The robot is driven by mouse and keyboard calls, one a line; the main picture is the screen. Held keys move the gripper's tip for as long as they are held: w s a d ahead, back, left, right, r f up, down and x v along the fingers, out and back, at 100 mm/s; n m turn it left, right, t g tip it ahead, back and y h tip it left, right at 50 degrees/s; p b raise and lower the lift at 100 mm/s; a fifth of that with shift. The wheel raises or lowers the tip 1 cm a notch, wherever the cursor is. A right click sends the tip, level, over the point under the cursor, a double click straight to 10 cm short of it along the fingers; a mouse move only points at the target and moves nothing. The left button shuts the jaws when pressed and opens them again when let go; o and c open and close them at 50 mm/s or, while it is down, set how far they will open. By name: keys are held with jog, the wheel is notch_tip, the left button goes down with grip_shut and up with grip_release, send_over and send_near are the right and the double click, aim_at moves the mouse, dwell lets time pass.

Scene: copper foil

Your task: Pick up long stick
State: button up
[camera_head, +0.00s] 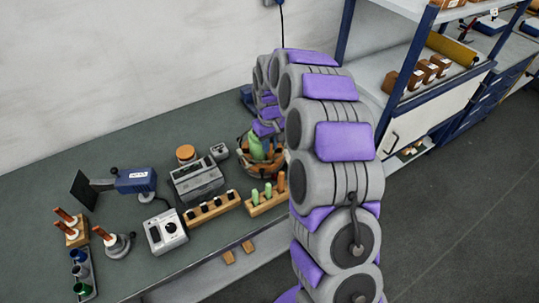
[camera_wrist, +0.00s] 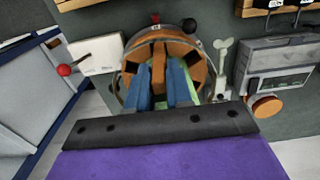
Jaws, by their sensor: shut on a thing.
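In the wrist view, my gripper (camera_wrist: 160,86) is shut, its two blue fingers on either side of a brown wooden piece (camera_wrist: 158,62), which appears to be the long stick. The piece is still inside a round orange-brown holder (camera_wrist: 130,66) with a metal band. Its lower end is hidden, so I cannot tell how deep it sits. In the head view, the holder (camera_head: 276,171) stands on the bench under the end of my arm. Green shapes show there beside the gripper, and the stick cannot be made out clearly.
The green bench (camera_head: 125,135) also carries a wooden rack with green and orange pegs (camera_head: 266,201), a rack of dark-topped pieces (camera_head: 213,208), a grey device (camera_head: 196,179) and a white dial box (camera_head: 165,232). A blue-framed shelf (camera_head: 425,85) stands right. A wall is behind.

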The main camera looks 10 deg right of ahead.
grip_shut()
